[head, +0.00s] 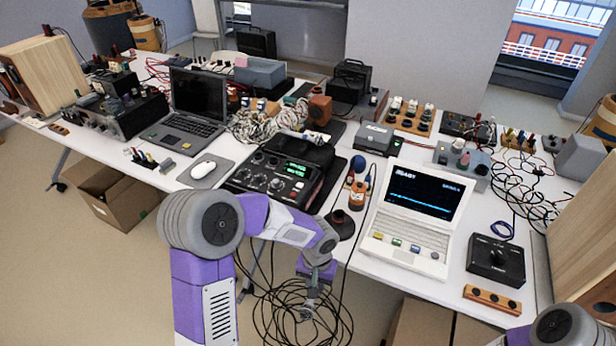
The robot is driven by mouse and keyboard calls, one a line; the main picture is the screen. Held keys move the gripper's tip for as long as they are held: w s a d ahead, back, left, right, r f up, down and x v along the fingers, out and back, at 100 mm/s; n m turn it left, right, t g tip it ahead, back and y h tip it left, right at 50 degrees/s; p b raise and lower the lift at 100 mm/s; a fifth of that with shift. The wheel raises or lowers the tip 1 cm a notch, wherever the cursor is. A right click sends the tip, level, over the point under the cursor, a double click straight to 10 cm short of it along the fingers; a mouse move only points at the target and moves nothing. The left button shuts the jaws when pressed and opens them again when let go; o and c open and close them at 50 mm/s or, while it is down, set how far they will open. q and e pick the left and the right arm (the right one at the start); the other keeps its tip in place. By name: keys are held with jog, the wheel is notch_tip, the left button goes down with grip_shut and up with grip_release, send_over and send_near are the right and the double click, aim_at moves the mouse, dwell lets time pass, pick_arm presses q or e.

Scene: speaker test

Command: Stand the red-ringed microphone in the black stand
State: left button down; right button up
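A small black round-based piece (340,226), possibly the stand, is at the table's front edge, right of the black device with green displays. I cannot make out a red ring on any microphone.
The white table (395,281) is crowded. The black device (275,180) is left of the black piece, and a white laptop (412,222) is right. A black box (496,259) and wooden holed block (492,299) are farther right. Loose cables (290,318) hang near my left gripper.

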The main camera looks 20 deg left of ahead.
pick_arm(q)
jog(key=w+d+r+n+g+h+p, duration=0.1)
jog(key=w+d+r+n+h+p, duration=0.25)
jog(key=n+h, duration=0.35)
jog(key=w+d+r+n+h+p, duration=0.3)
jog(key=w+r+n+h, duration=0.15)
jog(key=n, duration=0.35)
jog(key=w+a+r+n+t+h+p, duration=0.2)
jog(key=w+r+n+t+h, duration=0.1)
jog(key=w+r+n+t, duration=0.4)
jog(key=w+a+r+n+t+y+p, duration=0.1)
jog(key=w+a+r+n+t, duration=0.15)
jog(key=w+a+t, duration=0.55)
jog(key=shift+n+g, duration=0.45)
jog(key=shift+g, duration=0.15)
jog(key=f+b, duration=0.2)
jog(key=f, duration=0.2)
jog(key=f+b, duration=0.3)
jog(key=f, duration=0.2)
jog(key=shift+w+d+f, duration=0.1)
jog(key=shift+w+d, duration=0.05)
jog(key=shift+d, duration=0.05)
jog(key=shift+w+f+b, duration=0.15)
jog(key=shift+f+b, duration=0.5)
jog(key=shift+b, duration=0.1)
jog(key=shift+f+b, duration=0.45)
jog(key=shift+f, duration=0.05)
jog(key=shift+f+b, duration=0.5)
